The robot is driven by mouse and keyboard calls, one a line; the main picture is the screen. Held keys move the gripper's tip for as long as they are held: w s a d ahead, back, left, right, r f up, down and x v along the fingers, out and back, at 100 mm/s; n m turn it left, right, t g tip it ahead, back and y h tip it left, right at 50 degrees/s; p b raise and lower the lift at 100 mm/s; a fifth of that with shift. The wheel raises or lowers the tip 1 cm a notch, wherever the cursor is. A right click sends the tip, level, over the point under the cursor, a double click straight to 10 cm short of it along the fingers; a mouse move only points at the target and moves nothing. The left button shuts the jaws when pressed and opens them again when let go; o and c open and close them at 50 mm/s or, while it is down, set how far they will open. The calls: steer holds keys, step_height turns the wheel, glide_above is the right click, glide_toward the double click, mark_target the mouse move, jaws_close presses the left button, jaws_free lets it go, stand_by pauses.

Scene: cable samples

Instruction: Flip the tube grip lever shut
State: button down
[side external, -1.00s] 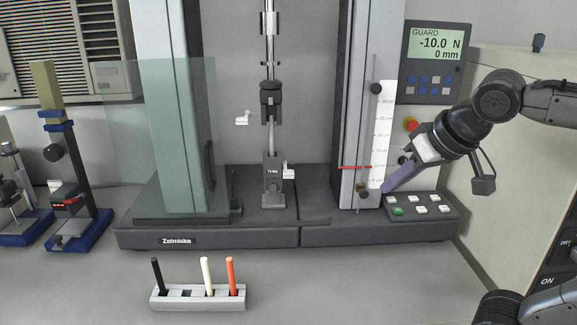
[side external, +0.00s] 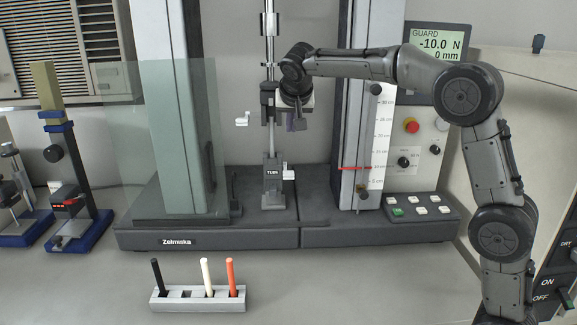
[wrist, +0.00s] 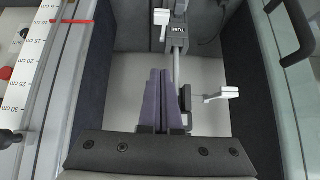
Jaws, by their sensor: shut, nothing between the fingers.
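The tube grip (side external: 272,185), with a dark label that seems to read TUBE, stands low on the machine base. Its white lever (side external: 288,172) sticks out on its right side; I cannot tell whether it is open or shut. In the wrist view the tube grip (wrist: 178,42) is at the top, with its lever (wrist: 162,17) to the left. A grey rod (side external: 271,138) runs up from it to the upper grip (side external: 267,97), whose white lever (side external: 242,118) points left. My gripper (wrist: 161,72) is shut and empty, purple fingers pointing at the machine.
A clear guard panel (side external: 160,130) stands left of the grips. A column with a white scale (side external: 382,130) is to the right, near a display (side external: 438,45) reading GUARD, -10.0 N, 0 mm. A rack (side external: 198,298) with black, white and orange rods stands in front.

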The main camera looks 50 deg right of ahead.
steer(key=f, duration=0.2)
steer(key=shift+w+f, duration=0.3)
steer(key=shift+w, duration=0.05)
glide_above(288, 171)
steer(key=s+a, duration=0.1)
steer(key=s, duration=0.1)
steer(key=f, duration=0.8)
steer(key=shift+w+a, duration=0.15)
steer(key=shift+w, duration=0.05)
steer(key=shift+s+a+f, duration=0.1)
steer(key=shift+a+f, duration=0.1)
steer(key=shift+f, duration=1.65)
